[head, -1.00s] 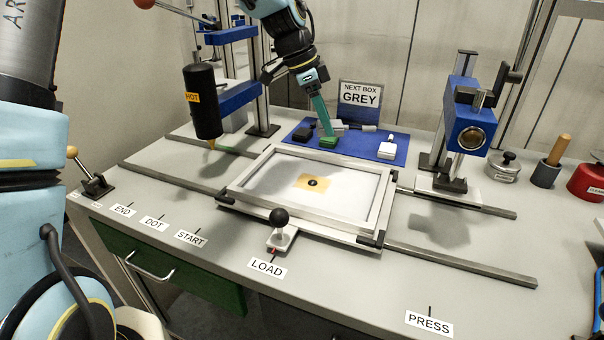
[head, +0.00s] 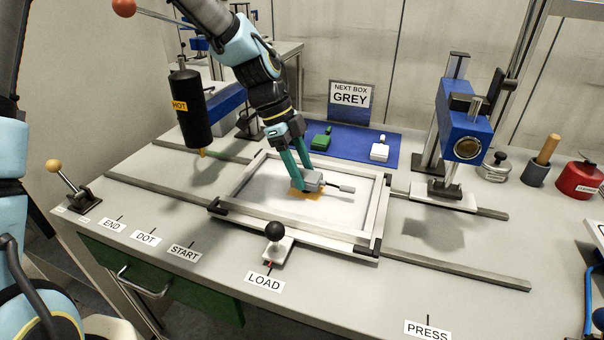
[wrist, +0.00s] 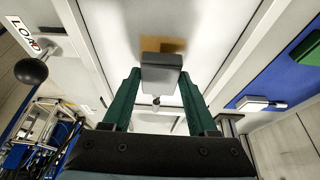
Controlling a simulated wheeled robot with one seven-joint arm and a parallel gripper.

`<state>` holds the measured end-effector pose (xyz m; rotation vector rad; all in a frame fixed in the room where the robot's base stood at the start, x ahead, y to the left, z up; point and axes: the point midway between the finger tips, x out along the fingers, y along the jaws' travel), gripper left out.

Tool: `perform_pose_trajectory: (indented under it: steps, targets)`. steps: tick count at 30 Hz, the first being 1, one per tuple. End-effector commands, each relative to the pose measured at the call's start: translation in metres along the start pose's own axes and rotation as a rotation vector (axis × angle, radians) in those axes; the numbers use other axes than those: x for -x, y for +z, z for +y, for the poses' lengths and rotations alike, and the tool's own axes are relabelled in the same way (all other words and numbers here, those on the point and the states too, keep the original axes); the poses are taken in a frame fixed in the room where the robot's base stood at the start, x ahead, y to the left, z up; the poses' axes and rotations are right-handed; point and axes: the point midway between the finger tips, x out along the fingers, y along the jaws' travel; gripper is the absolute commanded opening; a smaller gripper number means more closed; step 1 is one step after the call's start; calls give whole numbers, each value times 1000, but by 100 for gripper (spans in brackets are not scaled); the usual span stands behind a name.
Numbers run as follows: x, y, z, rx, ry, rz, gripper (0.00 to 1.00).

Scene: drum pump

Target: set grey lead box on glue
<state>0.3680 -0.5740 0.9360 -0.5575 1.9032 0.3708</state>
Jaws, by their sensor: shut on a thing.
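The grey lead box (head: 314,180) is between the fingers of my gripper (head: 305,176), its lead and plug end pointing right in the head view. In the wrist view the grey box (wrist: 161,76) sits between the two green fingertips (wrist: 161,80). The orange patch (head: 296,194) lies on the white sheet inside the frame, partly covered by the box and gripper; it also shows in the wrist view (wrist: 176,44).
The pale metal frame (head: 378,215) surrounds the sheet, with a black-knobbed handle (head: 275,232) in front. The hot black dispenser (head: 192,105) stands left, the blue press (head: 466,125) right. Green (head: 321,138) and white (head: 380,149) boxes lie on the blue mat (head: 350,150).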

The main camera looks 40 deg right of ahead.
Motion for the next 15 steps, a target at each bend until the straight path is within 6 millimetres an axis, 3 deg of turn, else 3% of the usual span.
perform_pose_trajectory:
  steps: [4, 14, 15]
  targets:
    - [-15, 6, 1, 1, 2, 0, 0]
    - [-19, 8, 0, 1, 1, 0, 0]
    - [-18, 8, 0, 1, 0, 0, 61]
